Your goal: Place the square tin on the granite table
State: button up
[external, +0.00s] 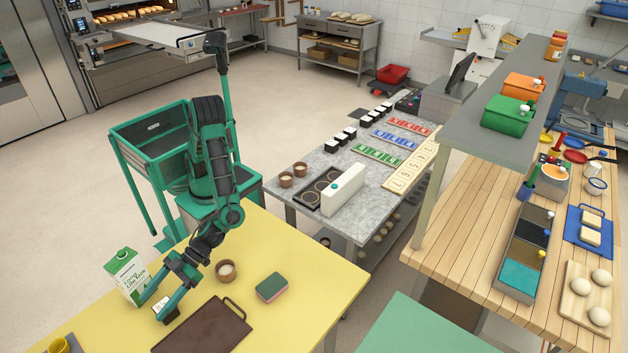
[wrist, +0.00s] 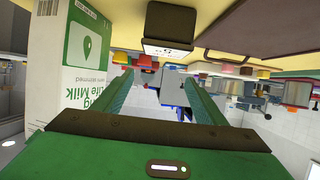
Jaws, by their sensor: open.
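A small pale square block (external: 161,305) with dark marks, likely the square tin, sits on the yellow table at my gripper. The arm partly hides the block. The granite table (external: 310,160) stands behind the yellow table, to the right of my arm.
A milk carton (external: 127,275) stands close left of my gripper. A brown board (external: 205,325), a small bowl (external: 226,271) and a sponge (external: 271,288) lie to its right. The granite table holds a cream block (external: 343,190), a dark ring tray (external: 318,192), brown cups and coloured racks.

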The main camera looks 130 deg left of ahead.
jog(key=shift+o, duration=0.5)
jog(key=shift+r, duration=0.7)
